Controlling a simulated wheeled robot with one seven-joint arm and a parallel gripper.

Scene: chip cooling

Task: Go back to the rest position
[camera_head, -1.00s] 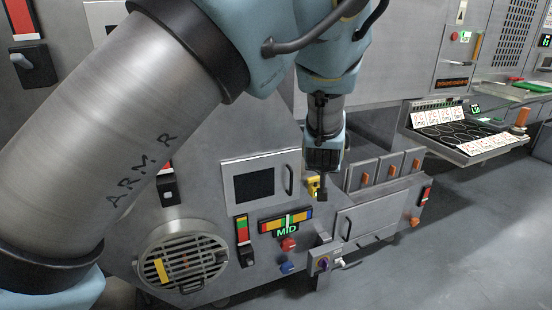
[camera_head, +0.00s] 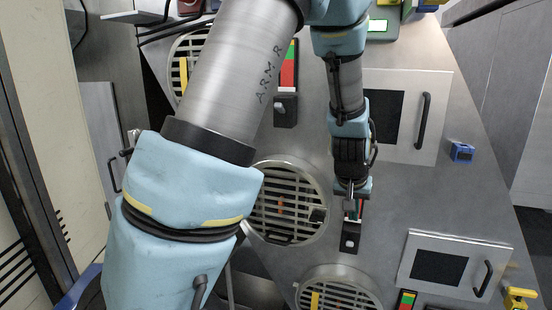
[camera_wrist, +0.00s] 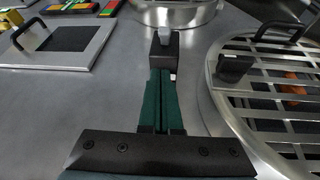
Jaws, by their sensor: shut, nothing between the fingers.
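My gripper (camera_head: 354,208) hangs below my arm in the head view, over the sloped grey metal panel (camera_head: 420,200). In the wrist view its two green fingers (camera_wrist: 162,76) lie side by side, shut and empty. Just beyond the fingertips is a black switch box (camera_wrist: 168,42) with a pale lever. The same black box (camera_head: 350,238) shows just below the fingertips in the head view. I cannot tell whether the fingers touch it. My forearm hides part of the panel.
A round vent grille (camera_head: 290,205) lies left of my gripper and shows large at right in the wrist view (camera_wrist: 285,95). Dark windowed doors with handles sit at upper right (camera_head: 427,100) and lower right (camera_head: 484,278). A blue knob (camera_head: 462,152) protrudes at right.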

